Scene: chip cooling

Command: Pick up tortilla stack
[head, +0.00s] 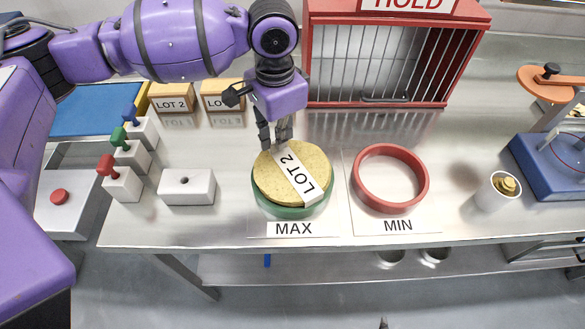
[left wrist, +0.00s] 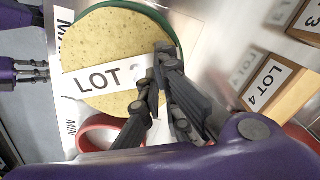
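The tortilla stack (head: 270,180) is a round yellow stack with a white "LOT 2" strip across it. It sits inside the green ring (head: 290,213) marked MAX, and also shows in the left wrist view (left wrist: 110,35). My left gripper (head: 275,145) points down at the stack's far edge, its fingers apart around the end of the strip. In the left wrist view its fingertips (left wrist: 152,80) overlap the stack's edge; I cannot tell whether they touch it. My right gripper (left wrist: 45,71) shows at the left of the left wrist view, fingers apart and empty.
The red ring (head: 362,190) marked MIN is empty, right of the stack. A red barred HOLD cabinet (head: 480,30) stands behind. Lot-labelled wooden blocks (head: 222,88) stand at the back.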

